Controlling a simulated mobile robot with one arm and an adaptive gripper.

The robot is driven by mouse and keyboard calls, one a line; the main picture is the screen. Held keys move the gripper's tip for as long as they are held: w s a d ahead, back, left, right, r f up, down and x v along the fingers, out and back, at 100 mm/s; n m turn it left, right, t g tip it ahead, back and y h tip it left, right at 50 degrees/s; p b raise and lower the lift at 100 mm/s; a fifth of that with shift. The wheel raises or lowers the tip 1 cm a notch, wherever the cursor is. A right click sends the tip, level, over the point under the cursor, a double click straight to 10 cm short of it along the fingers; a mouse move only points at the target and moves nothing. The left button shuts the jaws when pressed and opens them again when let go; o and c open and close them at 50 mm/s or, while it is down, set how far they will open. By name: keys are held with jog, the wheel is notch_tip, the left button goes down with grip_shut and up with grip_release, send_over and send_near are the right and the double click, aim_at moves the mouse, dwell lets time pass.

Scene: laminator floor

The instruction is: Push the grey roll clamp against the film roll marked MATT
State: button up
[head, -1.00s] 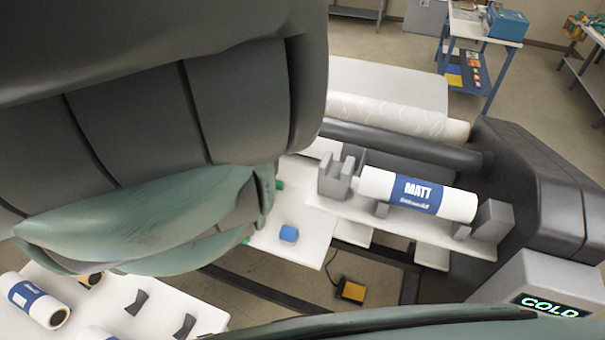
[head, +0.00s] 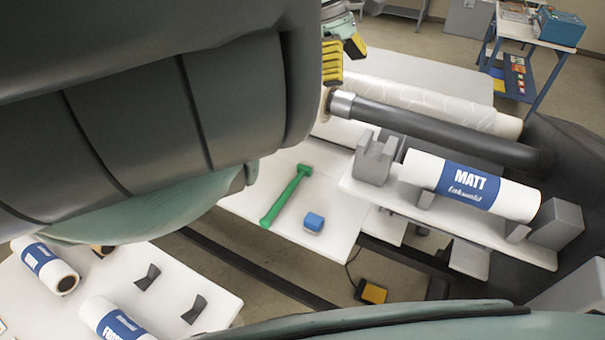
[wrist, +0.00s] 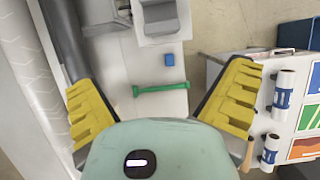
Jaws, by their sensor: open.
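The white film roll with a blue MATT label (head: 470,185) lies on a white shelf in the head view. The grey roll clamp (head: 374,160), a notched block, stands at the roll's left end. A short, narrower pale piece shows between the clamp and the roll's white body. My gripper (head: 343,55) is partly hidden behind my arm, up and left of the clamp and apart from it. In the wrist view my gripper (wrist: 164,78) is open, with nothing between its yellow fingers. A grey block, likely the clamp (wrist: 160,18), shows at the top edge there.
A grey end block (head: 557,222) stands at the roll's right end. A dark roller (head: 440,130) runs behind the shelf. A green tool (head: 287,194) and a blue block (head: 314,222) lie on the white table. Other rolls (head: 45,265) lie lower left.

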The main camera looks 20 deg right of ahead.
aim_at(365, 137)
jog(key=shift+p+x, duration=3.45)
jog(key=shift+x, duration=4.4)
jog(key=shift+a+f, duration=0.1)
jog(key=shift+a, duration=0.05)
